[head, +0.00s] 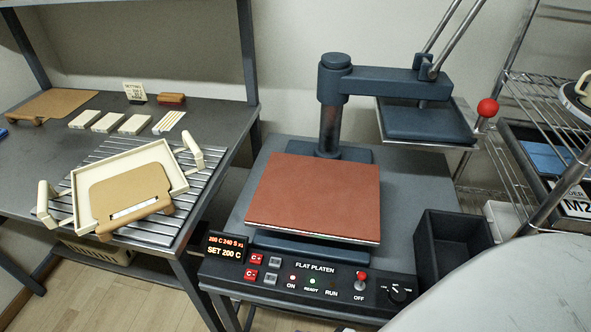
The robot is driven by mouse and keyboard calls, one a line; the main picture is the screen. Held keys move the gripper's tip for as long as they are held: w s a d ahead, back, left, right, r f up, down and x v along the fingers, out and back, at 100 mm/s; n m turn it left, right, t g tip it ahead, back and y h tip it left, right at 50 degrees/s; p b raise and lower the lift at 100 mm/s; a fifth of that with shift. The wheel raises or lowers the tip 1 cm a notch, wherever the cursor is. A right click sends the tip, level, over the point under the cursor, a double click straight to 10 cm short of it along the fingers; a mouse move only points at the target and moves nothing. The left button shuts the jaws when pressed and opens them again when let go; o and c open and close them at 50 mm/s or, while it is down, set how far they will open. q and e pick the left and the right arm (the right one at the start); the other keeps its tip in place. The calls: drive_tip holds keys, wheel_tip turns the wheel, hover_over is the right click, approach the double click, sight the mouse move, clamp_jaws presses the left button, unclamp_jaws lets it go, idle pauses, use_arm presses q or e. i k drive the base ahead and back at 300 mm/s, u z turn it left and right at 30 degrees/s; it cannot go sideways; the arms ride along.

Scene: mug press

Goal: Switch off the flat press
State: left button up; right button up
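The flat press has a red-brown lower pad (315,195), bare and uncovered. Its dark upper platen (425,122) is swung out to the right on an arm, with a red ball handle (487,108). The front control panel (305,268) reads FLAT PLATEN. A red-tipped toggle switch (361,277) stands up above the word OFF. The ON lamp (292,278) glows reddish and the READY lamp (313,281) glows green; the RUN lamp (333,282) looks dark. The display (227,247) is lit and reads SET 200 C. Neither gripper is in view.
A cream tray (163,155) with handles, holding a brown board, sits on a slatted rack on the left bench. Several small boxes stand behind it. A black bin (452,245) is right of the press. A wire shelf stands at the right. A pale rounded surface fills the lower right corner.

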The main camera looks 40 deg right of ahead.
sight(361, 276)
drive_tip(key=u, duration=0.35)
drive_tip(key=k, duration=0.15)
drive_tip(key=z, duration=2.4)
drive_tip(key=k, duration=0.35)
drive_tip(key=u, duration=1)
